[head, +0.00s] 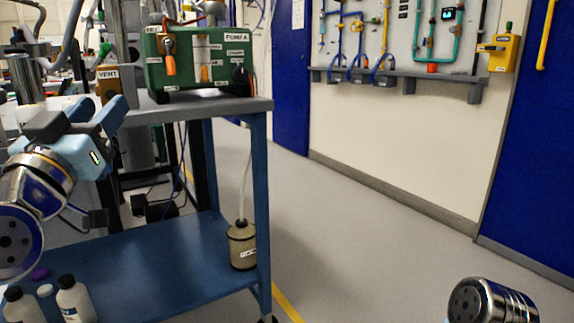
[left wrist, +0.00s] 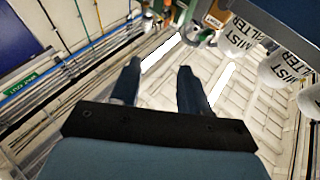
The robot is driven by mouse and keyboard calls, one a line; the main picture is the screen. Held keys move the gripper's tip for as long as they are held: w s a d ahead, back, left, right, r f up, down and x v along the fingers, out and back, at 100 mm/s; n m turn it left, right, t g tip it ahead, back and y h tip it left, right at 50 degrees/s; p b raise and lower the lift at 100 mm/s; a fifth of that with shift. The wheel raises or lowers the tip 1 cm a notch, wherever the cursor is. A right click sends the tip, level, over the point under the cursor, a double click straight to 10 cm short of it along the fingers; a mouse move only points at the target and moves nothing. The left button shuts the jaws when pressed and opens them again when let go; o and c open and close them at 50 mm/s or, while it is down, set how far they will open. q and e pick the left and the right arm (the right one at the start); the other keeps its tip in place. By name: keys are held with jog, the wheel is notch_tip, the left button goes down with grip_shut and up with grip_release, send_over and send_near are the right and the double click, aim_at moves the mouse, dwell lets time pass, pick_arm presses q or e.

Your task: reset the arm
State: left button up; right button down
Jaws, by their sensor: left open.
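My left gripper (head: 98,108) is at the left of the head view, raised beside the blue cart, with its two blue-grey fingers pointing up. It is open, and nothing shows between the fingers. In the left wrist view the same gripper (left wrist: 158,70) has its fingers apart against white panels and bright light strips. A silver link of my right arm shows at the lower right of the head view; the right gripper is out of view.
A blue cart (head: 180,250) carries a green pump box (head: 200,60) on top and a beige bottle (head: 242,245) below. White bottles (head: 75,298) stand lower left. Canisters marked "MIST FILTER" (left wrist: 236,38) show in the left wrist view. The floor (head: 370,230) right of the cart is clear.

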pick_arm(q)
jog(key=w+d+f+g, duration=0.1)
jog(key=w+f+g, duration=0.1)
jog(key=w+f, duration=0.5)
jog(key=w+d+f+g+h, duration=0.1)
jog(key=w+f+g, duration=0.1)
jog(key=f, duration=0.9)
jog(key=w+d+f+g, duration=0.25)
jog(key=w+f, duration=0.25)
jog(key=f, duration=0.3)
notch_tip(320, 180, down, 15)
jog(key=d+g, duration=0.1)
jog(key=g, duration=0.3)
jog(key=s+d+f+n+g+h, duration=0.1)
jog(key=s+f, duration=0.1)
jog(key=f, duration=0.5)
jog(key=s+d+f+g, duration=0.2)
jog(key=f, duration=0.6)
jog(key=s+d+f+n+g+h, duration=0.1)
jog(key=s+d+f+g, duration=0.25)
jog(key=s+f, duration=0.75)
jog(key=s+d+f+g, duration=0.2)
jog(key=s+f+g, duration=0.3)
jog(key=s+f, duration=0.6)
notch_tip(320, 180, up, 17)
jog(key=p, duration=1.7)
jog(key=shift+w+r, duration=0.15)
jog(key=shift+w, duration=0.05)
